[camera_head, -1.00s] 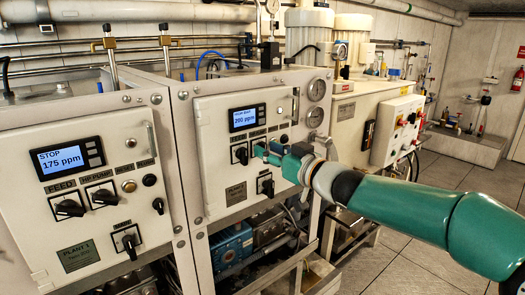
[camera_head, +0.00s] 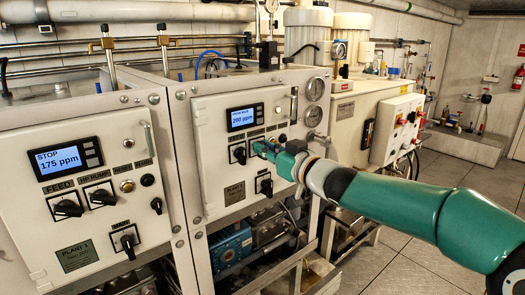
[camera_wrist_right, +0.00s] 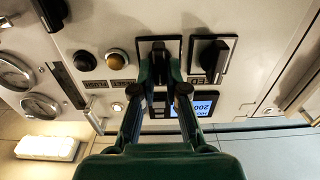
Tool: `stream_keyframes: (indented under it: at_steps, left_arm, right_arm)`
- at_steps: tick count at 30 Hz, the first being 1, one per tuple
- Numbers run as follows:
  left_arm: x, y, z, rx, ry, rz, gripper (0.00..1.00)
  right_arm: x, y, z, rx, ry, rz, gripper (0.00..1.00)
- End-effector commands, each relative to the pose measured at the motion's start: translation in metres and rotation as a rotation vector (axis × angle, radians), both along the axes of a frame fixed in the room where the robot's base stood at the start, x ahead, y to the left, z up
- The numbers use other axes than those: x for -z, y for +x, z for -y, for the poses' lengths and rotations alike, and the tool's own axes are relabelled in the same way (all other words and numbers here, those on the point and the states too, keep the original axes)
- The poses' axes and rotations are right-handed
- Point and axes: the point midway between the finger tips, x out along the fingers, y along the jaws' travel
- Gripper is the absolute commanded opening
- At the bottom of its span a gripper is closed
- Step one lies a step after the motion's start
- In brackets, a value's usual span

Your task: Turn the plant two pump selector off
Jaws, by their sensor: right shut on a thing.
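The plant two panel (camera_head: 209,130) is the right-hand white panel, with a lit display (camera_head: 242,118) reading 200 ppm. My right gripper (camera_head: 260,148) is at its upper row of knobs. In the right wrist view, which shows the panel upside down, the gripper (camera_wrist_right: 160,72) has its two fingers on either side of the black pump selector (camera_wrist_right: 158,48) and is shut on it. The fingers hide much of the knob, so its exact angle is hard to read. The feed selector (camera_wrist_right: 213,58) sits beside it, untouched, and also shows in the head view (camera_head: 239,155). My left gripper is out of view.
The plant one panel (camera_head: 25,150) stands to the left, with similar knobs and a STOP 175 ppm display. Another knob (camera_head: 266,187) is below my gripper. Gauges (camera_head: 314,90) and a handle (camera_head: 294,105) are at the panel's right. Open floor lies at the right.

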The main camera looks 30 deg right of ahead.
Motion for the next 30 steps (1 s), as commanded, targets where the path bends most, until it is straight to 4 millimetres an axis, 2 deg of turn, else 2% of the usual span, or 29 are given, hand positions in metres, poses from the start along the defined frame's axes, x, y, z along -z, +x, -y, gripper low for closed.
stream_keyframes:
  at_steps: [11, 30]
  left_arm:
    - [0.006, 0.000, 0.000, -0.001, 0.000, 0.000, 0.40]
    - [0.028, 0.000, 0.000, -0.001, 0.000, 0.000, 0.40]
  right_arm:
    - [0.003, 0.001, 0.001, -0.003, -0.136, 0.007, 0.00]
    - [0.006, 0.002, -0.003, -0.002, -0.708, 0.051, 0.00]
